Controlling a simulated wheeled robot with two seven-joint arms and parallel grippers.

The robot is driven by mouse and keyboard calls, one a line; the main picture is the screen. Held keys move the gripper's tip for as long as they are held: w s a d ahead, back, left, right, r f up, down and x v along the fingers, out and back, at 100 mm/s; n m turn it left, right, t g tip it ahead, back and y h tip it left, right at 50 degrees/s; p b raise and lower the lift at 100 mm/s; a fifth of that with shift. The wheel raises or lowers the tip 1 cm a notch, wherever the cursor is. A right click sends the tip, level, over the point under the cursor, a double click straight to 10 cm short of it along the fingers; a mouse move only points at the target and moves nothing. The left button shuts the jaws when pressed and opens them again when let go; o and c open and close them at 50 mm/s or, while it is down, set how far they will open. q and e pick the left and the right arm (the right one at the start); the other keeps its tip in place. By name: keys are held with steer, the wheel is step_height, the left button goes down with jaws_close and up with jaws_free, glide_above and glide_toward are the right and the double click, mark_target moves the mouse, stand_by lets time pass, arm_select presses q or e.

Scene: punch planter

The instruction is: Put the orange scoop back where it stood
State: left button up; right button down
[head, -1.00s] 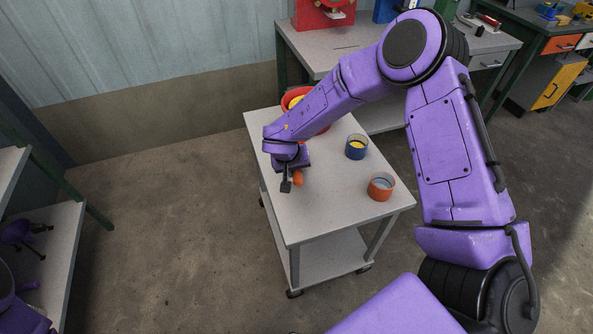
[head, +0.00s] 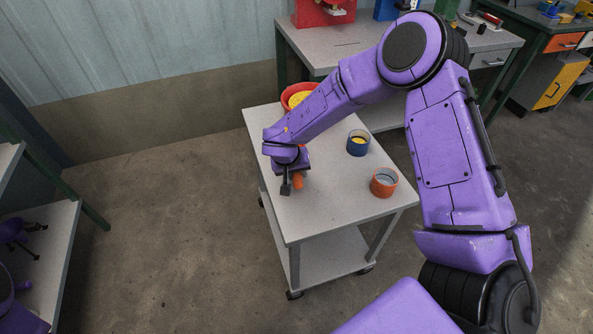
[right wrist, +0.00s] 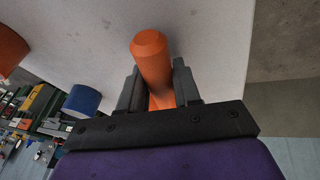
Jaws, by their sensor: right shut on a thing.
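The orange scoop (head: 298,182) is at my right gripper (head: 291,186), over the left part of the grey cart top. In the right wrist view the scoop's thick orange handle (right wrist: 151,58) sticks out between the two dark fingers of the right gripper (right wrist: 158,88), which is shut on it. The scoop's other end is hidden behind the gripper. I cannot tell whether the scoop touches the cart top. My left gripper (head: 36,240) is at the far left edge, partly out of frame, with its dark fingers apart and nothing seen between them.
On the cart top (head: 330,208) stand a red bowl (head: 285,101) with yellow contents, partly behind my forearm, a blue cup (head: 358,148) with yellow inside, and an orange cup (head: 384,188). The cart's front part is clear. A grey bench (head: 335,55) stands behind.

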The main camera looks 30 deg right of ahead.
steer(key=shift+f, duration=0.3)
steer(key=c, duration=0.7)
jaws_free()
steer(key=shift+r, duration=0.1)
steer(key=p+v, duration=0.1)
steer(key=v, duration=0.9)
steer(key=shift+s+a+r, duration=0.1)
steer(key=shift+a+r, duration=0.05)
